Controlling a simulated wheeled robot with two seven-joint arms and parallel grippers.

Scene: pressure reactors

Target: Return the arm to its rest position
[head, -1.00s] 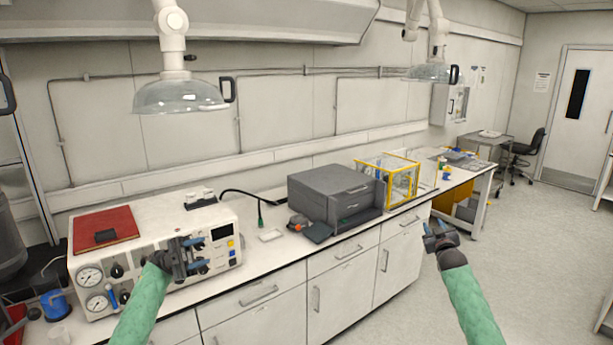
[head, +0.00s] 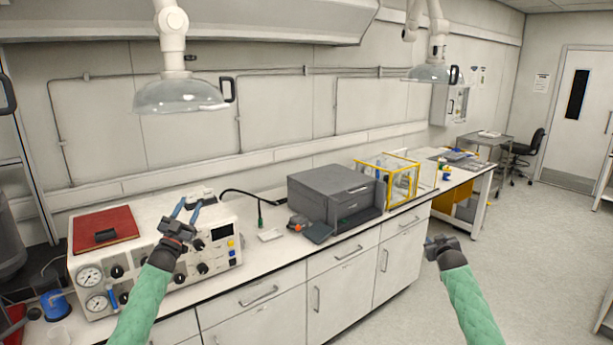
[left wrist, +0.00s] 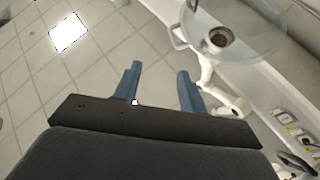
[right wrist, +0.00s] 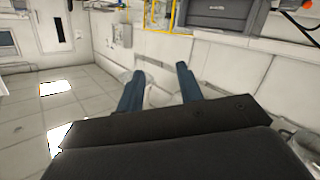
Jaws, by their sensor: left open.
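My left gripper (head: 187,208) is in front of the white control unit with gauges and knobs (head: 120,250). Its blue fingers point up and are spread, with nothing between them. They also show apart in the left wrist view (left wrist: 160,70), against ceiling tiles and a lamp hood. My right gripper (head: 440,242) is over the floor, to the right of the bench cabinets. In the right wrist view (right wrist: 159,70) its fingers are apart and empty. Both forearms wear green sleeves.
A red book (head: 105,226) lies on the control unit. A grey printer-like box (head: 330,190) and a yellow-framed clear box (head: 402,180) stand farther right on the bench. Clear lamp hoods (head: 180,96) hang above. The floor at right is open.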

